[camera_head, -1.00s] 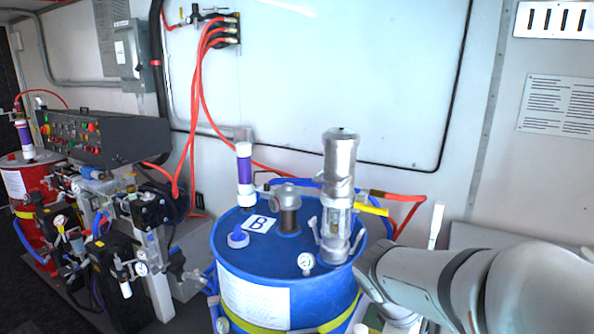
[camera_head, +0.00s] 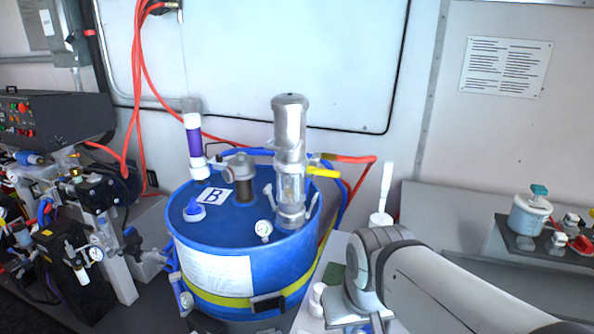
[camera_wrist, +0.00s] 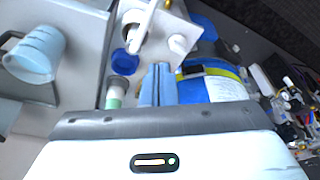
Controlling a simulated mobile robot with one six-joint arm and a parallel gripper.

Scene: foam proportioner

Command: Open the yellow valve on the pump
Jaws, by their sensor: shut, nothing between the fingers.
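The yellow valve (camera_head: 322,172) is a lever on the right side of the silver pump (camera_head: 290,150). It points right and slightly down. The pump stands upright on the blue drum (camera_head: 242,238) marked B. My arm reaches in from the lower right, beside the drum and below the valve, not touching either. My gripper (camera_wrist: 158,72) shows in the wrist view with its fingers together and empty. Behind them are part of the blue drum (camera_wrist: 215,88) and its yellow band. I cannot make out the yellow valve in the wrist view.
Red and blue hoses (camera_head: 350,160) run behind the valve. A white surface (camera_head: 312,318) with small containers lies right of the drum. A grey bench (camera_head: 450,215) with a white tub (camera_head: 530,215) stands at right. Machinery (camera_head: 90,215) crowds the left.

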